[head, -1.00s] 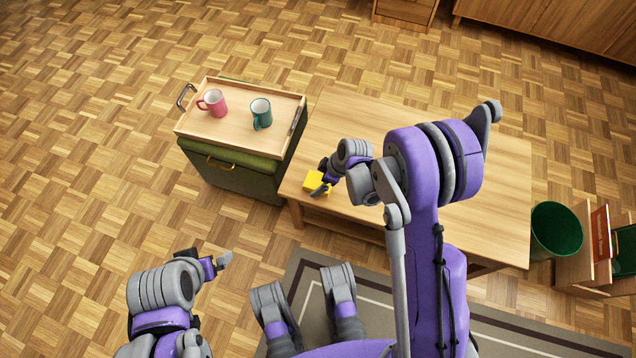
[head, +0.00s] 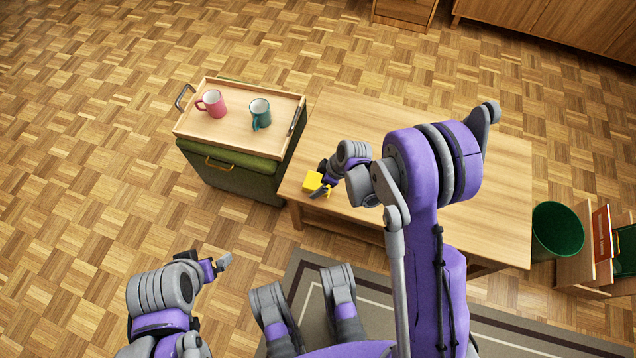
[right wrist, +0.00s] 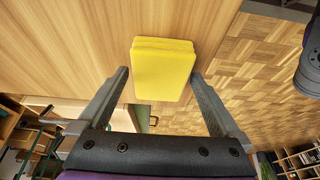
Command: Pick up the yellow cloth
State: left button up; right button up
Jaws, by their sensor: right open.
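The yellow cloth (head: 312,181) is a folded, block-like stack near the left front corner of the low wooden table (head: 490,180). My right gripper (head: 324,188) is at the cloth and hides part of it. In the right wrist view the cloth (right wrist: 164,70) lies between the two fingertips of my open right gripper (right wrist: 160,76). Its right edge is close to one finger, and a small gap shows on the left. I cannot tell whether either finger touches it. My left gripper (head: 222,262) is away from the table, low at the left, and its jaws are too small to read.
A wooden tray (head: 235,136) with a pink mug (head: 215,104) and a teal mug (head: 260,113) rests on a green ottoman (head: 230,177) left of the table. A green bin (head: 557,230) stands at the right. The table's middle is largely covered by my right arm.

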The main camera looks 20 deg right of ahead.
jog(key=c, duration=1.3)
jog(key=shift+r+p, duration=0.35)
jog(key=shift+p, duration=0.05)
jog(key=shift+c, duration=0.2)
notch_tip(320, 180, up, 10)
jog(key=p, duration=0.2)
jog(key=shift+p, duration=0.4)
jog(key=shift+f, duration=0.1)
